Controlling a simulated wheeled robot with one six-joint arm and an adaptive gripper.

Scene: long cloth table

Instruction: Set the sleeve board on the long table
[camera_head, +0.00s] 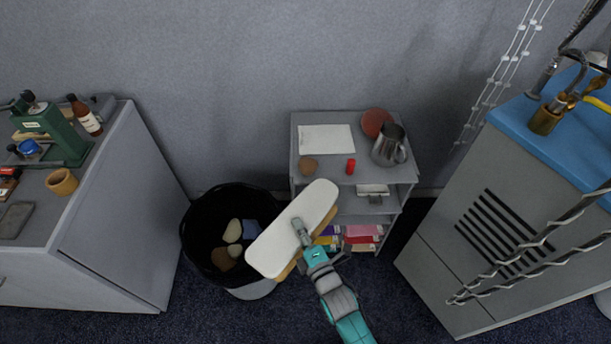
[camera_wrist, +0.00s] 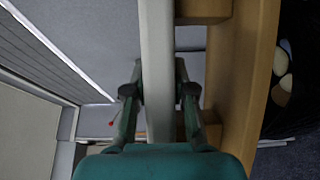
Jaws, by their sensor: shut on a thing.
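The sleeve board (camera_head: 318,204) has a long white padded top with rounded ends and a wooden part beneath it. My gripper (camera_head: 302,230) is shut on it near the middle of the white top and holds it up off the floor, tilted. In the wrist view the gripper (camera_wrist: 158,92) has one finger on each side of the white top of the sleeve board (camera_wrist: 158,35). The wooden base shows to the right of the fingers. I do not see the long table in either view.
A black bin (camera_head: 197,228) with several scraps inside stands left, partly behind the board. A small grey shelf unit (camera_head: 346,175) holds a metal jug (camera_head: 389,146) and a red dish. A grey cabinet (camera_head: 125,210) stands left, a blue-topped machine (camera_head: 560,135) right. Dark carpet (camera_head: 385,290) is clear between.

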